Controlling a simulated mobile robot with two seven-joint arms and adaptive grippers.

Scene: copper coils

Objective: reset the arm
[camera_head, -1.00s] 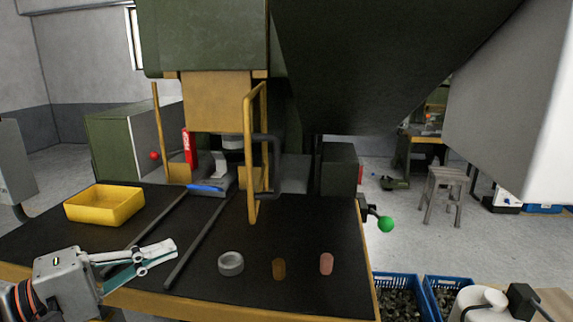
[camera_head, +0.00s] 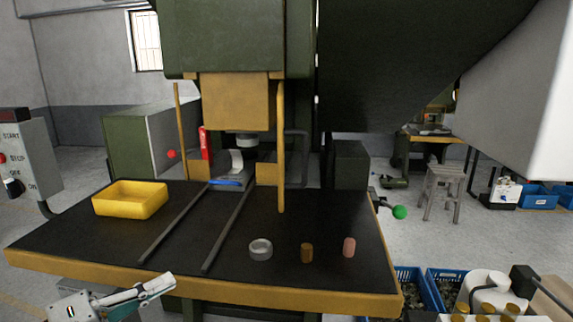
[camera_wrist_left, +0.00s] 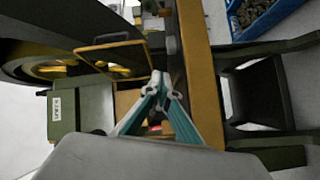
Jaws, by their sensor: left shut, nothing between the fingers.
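My left gripper (camera_head: 156,287) is at the lower left of the head view, in front of the table's near edge and below the tabletop. Its fingers are together with nothing between them. In the left wrist view the closed fingertips (camera_wrist_left: 160,82) show at the middle, pointing up in the picture. My right gripper is not in view. On the black worktable (camera_head: 120,235) stand a grey ring (camera_head: 261,249), a brown cylinder (camera_head: 307,253) and a pink copper-coloured cylinder (camera_head: 349,247). A yellow tray (camera_head: 130,199) stands at the table's left.
A green press with a yellow ram (camera_head: 236,100) rises behind the table. Two dark rails (camera_head: 228,228) run along the tabletop. A green-knobbed lever (camera_head: 399,212) sticks out at the right. Blue crates (camera_head: 445,290) stand right of the table. A control panel (camera_head: 25,155) is at the far left.

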